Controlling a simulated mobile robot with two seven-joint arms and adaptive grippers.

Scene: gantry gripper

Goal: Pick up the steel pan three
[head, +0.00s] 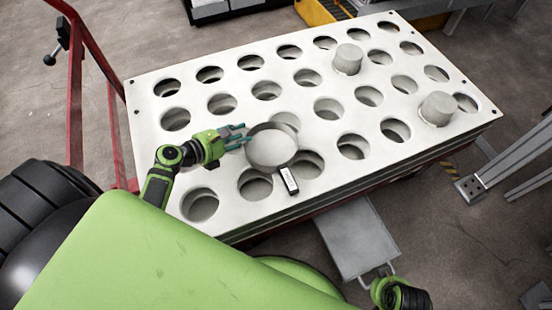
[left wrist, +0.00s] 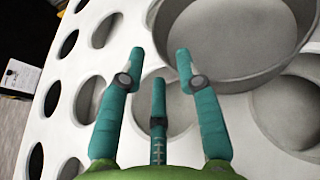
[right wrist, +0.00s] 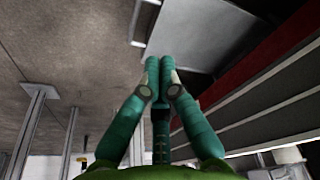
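The steel pan (head: 271,149) is a round grey pan with a dark handle that carries a pale label. It lies on the white plate with holes (head: 292,109), handle toward the front. In the left wrist view the pan's rim and inside (left wrist: 225,40) fill the upper right. My left gripper (head: 241,135) is open with nothing between its fingers, at the left side of the pan. In the left wrist view its fingertips (left wrist: 160,55) are close to the rim; I cannot tell whether they touch. My right gripper (right wrist: 159,62) has its fingertips together, away from the plate.
Two pale cylinders, one at the back (head: 348,59) and one at the right (head: 437,108), stand up from the plate. A grey flat panel with a handle (head: 358,240) is below the front edge. Red rails (head: 75,95) stand at the left.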

